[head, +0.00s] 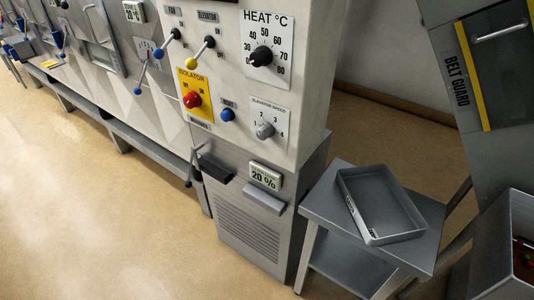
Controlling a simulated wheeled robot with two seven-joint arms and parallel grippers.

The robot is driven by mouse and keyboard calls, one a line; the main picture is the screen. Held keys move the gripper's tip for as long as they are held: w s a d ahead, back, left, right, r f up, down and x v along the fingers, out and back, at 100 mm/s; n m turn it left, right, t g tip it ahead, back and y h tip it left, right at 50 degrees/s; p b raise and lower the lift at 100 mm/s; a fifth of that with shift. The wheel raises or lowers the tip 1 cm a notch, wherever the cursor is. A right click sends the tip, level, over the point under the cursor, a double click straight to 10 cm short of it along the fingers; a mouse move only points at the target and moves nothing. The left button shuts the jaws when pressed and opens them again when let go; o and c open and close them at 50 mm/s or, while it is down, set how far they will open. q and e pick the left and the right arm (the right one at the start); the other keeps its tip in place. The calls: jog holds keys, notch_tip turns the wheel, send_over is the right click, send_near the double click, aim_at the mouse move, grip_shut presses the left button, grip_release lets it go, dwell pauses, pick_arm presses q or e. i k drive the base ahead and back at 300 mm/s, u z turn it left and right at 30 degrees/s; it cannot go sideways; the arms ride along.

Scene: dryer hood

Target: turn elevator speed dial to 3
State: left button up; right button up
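The elevator speed dial (265,130) is a small grey knob on a white plate marked ELEVATOR SPEED (270,106), low on the right of the light grey control panel. Numbers 1 to 4 are printed around the knob. The knob is too small for me to tell which number it points to. Nothing touches or covers it. Neither of my grippers shows in the head view.
Above the dial is a black heat knob (262,56). To its left are a blue button (227,115), a red isolator knob (193,99) and two levers. A display (265,176) sits below. A grey tray (382,206) lies on a side table (318,195) at right.

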aim_at(266, 130)
jog(key=k, duration=0.2)
jog(key=u, duration=2)
jog(key=i, duration=1.35)
jog(key=z, duration=2)
